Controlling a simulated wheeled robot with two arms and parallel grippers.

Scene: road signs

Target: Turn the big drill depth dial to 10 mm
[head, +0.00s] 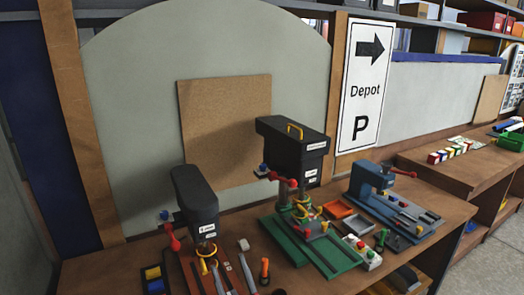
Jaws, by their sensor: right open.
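The big drill (292,148) stands on the bench in the middle, with a black head, a yellow handle on top and a green base (330,256). A red lever (284,180) sticks out on its left side. Coloured ring-like parts (301,209) sit below the head. White labels are on its front, too small to read. I cannot make out the depth dial or its setting. A small dark part at the bottom edge may be my right gripper (279,291); it is open and apart from the drill. My left gripper is not in view.
A smaller black drill (196,200) stands left, and a blue machine (372,180) stands right. Loose tools, a red tray (334,210) and an orange-handled tool (265,270) crowd the wooden bench. A cork board (222,125) and a Depot sign (366,84) are behind.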

